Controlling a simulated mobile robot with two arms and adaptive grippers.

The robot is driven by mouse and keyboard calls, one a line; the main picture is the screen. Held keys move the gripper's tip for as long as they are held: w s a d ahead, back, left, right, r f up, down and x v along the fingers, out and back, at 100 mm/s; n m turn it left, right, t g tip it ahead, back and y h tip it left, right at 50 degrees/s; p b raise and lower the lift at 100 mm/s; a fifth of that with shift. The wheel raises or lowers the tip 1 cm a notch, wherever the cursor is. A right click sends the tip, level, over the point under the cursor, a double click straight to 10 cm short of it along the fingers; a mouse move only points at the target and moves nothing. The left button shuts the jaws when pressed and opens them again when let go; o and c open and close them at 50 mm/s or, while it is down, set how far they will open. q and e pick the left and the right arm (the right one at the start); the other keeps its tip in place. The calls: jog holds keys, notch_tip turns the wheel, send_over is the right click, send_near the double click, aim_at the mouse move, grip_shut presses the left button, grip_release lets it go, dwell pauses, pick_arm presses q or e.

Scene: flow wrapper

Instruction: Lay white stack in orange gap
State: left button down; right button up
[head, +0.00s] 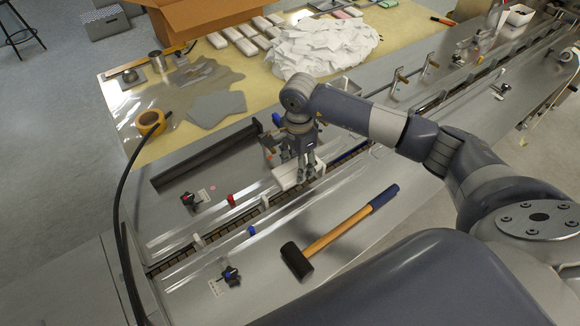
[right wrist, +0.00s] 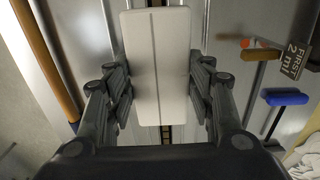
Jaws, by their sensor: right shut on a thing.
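The white stack (head: 287,178) is a pale oblong block over the wrapper's long infeed channel (head: 168,262). My right gripper (head: 306,172) is shut on its sides. The right wrist view shows the white stack (right wrist: 155,65) lengthwise between the two fingers of the right gripper (right wrist: 158,95), in line with the dark slotted channel (right wrist: 165,132) beneath. I cannot tell whether the stack touches the channel floor. An orange gap does not stand out; the stack and gripper hide part of the channel. My left gripper is not in view.
A hammer (head: 340,230) lies on the front deck beside the channel. A red clip (head: 231,200), a blue clip (head: 252,230) and white guides (head: 198,239) stand along the channel. A black bar (head: 207,155) lies behind.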

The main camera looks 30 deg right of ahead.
jog(key=shift+a+f+b, duration=0.1)
jog(key=shift+f+b, duration=1.5)
jog(key=shift+f, duration=1.3)
jog(key=shift+f+b, duration=0.4)
jog(key=shift+b, duration=0.1)
jog(key=shift+f, duration=0.15)
jog(key=o, duration=0.9)
jog(key=shift+r, duration=0.2)
notch_tip(320, 180, up, 12)
jog(key=shift+f, duration=0.15)
